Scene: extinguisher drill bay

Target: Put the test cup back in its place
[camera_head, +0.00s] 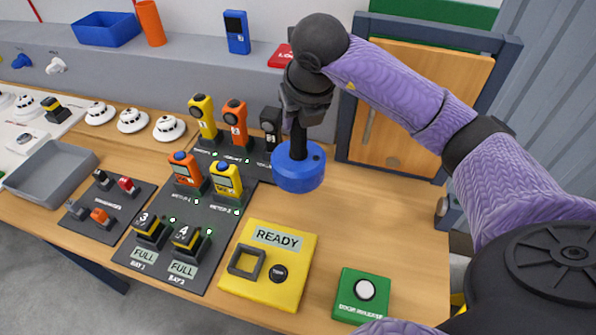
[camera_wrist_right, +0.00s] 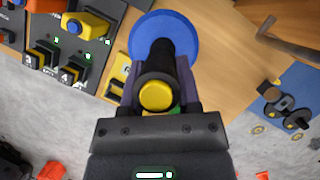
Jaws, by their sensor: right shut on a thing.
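The test cup (camera_head: 299,168) is a round blue cup with a black handle. It hangs below my right gripper (camera_head: 306,92), above the wooden bench near the rear rack. My right gripper is shut on the black handle. In the right wrist view the blue cup (camera_wrist_right: 180,30) shows beyond the handle, which has a yellow end (camera_wrist_right: 156,96) between the fingers. The inside of the cup is hidden. My left gripper is not in view.
A yellow READY box (camera_head: 255,287) and a green door-release button box (camera_head: 350,303) stand at the front. Dark racks with meters (camera_head: 186,168) and a grey tray (camera_head: 30,185) are to the left. A wooden door panel (camera_head: 400,140) stands behind. The bench right of the cup looks clear.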

